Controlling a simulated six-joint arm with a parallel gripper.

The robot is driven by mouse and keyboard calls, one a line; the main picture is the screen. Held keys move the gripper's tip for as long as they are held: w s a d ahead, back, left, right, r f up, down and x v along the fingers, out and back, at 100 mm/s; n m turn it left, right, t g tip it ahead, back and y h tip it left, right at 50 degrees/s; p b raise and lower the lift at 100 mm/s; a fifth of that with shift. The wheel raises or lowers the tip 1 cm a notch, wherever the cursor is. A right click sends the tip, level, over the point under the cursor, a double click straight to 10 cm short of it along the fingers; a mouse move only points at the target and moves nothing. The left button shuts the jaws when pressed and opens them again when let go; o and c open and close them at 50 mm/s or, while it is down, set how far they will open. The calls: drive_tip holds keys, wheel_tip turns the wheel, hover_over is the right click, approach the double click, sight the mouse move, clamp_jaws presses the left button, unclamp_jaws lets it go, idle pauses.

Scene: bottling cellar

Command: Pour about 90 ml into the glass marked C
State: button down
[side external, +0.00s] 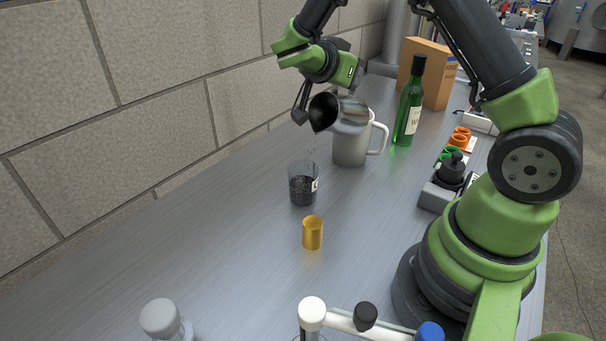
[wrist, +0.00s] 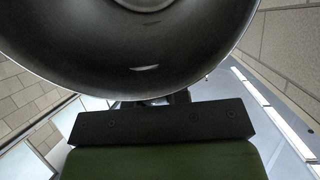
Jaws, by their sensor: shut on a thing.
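My gripper (side external: 306,104) is shut on a shiny metal cup (side external: 351,115) and holds it above the bench. The cup is tipped over to the left, with its dark mouth low. It fills the top of the wrist view (wrist: 140,50), where its contents cannot be made out. Faint dark specks show in the air between the cup's lip and a clear glass below. The cup and the glass are apart.
A pale handled jug (side external: 349,150) stands close behind the glass. A green bottle (side external: 408,108) and a cardboard box (side external: 431,72) are farther back. A small gold cylinder (side external: 312,233) stands in front of the glass. The bench is clear at left; a block wall (side external: 160,90) runs behind.

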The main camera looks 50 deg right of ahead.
drive_tip(key=shift+s+d+y, duration=0.1)
drive_tip(key=shift+d+y, duration=0.4)
drive_tip(key=shift+y, duration=0.3)
drive_tip(key=shift+d+f+y, duration=0.1)
drive_tip(key=shift+d+y, duration=0.3)
drive_tip(key=shift+y, duration=0.4)
drive_tip(key=shift+d, duration=0.1)
drive_tip(key=shift+s+d+f+t+y+b, duration=0.1)
drive_tip(key=shift+d+t+y+b, duration=0.35)
drive_tip(key=shift+y, duration=0.55)
drive_tip(key=shift+s+d+f+t+y+b, duration=0.1)
drive_tip(key=shift+d+f+y+b, duration=0.2)
drive_tip(key=shift+d+y, duration=0.8)
drive_tip(key=shift+d+f+t+y+b, duration=0.15)
drive_tip(key=shift+d+f+y, duration=0.2)
drive_tip(key=shift+d+y, duration=0.7)
drive_tip(key=shift+s+d+f+y+b, duration=0.15)
drive_tip(key=shift+d+f+y, duration=0.35)
drive_tip(key=shift+y, duration=1.05)
